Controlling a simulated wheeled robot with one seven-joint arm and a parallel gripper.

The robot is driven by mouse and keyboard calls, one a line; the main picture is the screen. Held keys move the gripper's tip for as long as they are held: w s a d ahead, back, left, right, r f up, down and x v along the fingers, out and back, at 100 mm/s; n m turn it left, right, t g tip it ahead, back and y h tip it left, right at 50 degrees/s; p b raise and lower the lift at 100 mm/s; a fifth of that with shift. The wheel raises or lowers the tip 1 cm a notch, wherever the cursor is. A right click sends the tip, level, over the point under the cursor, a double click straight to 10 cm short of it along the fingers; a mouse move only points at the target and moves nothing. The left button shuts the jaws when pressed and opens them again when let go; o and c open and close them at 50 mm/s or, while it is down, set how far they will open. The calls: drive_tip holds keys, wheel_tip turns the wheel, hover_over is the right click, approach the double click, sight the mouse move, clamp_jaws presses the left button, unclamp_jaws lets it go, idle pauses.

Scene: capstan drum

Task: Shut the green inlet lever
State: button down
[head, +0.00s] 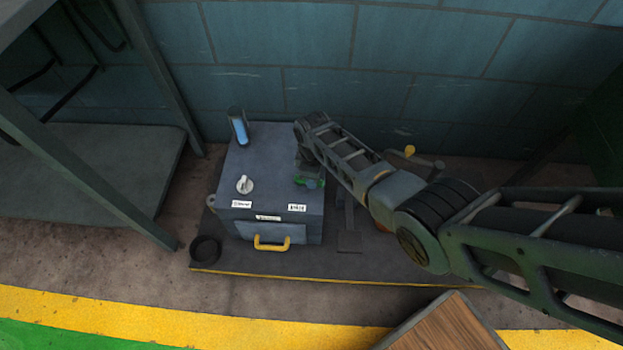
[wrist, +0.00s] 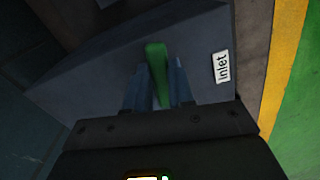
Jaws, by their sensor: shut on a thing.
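The green inlet lever (wrist: 157,72) stands between the two fingers of my gripper (wrist: 159,85) in the wrist view. The fingers are closed on its sides. A white label reading "Inlet" (wrist: 221,67) is on the box surface to the right of the lever. In the head view, my gripper (head: 309,178) is over the right part of the grey box (head: 265,165). A bit of the green lever (head: 316,184) shows there beneath it; my arm hides most of the rest.
The box also carries a white knob (head: 244,184), a blue cylinder (head: 239,128) and a yellow handle (head: 272,243). A dark ring (head: 205,250) lies at the left. A wooden-topped block (head: 445,325) stands in front. A blue wall (head: 300,60) is behind.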

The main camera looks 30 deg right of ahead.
drive_tip(key=shift+w+d+n, duration=0.25)
drive_tip(key=shift+w+n, duration=0.15)
drive_tip(key=shift+n, duration=0.7)
drive_tip(key=c, duration=1)
unclamp_jaws()
drive_tip(key=shift+o, duration=0.2)
drive_tip(key=shift+r+p, duration=1.75)
drive_tip(key=shift+r, duration=2.15)
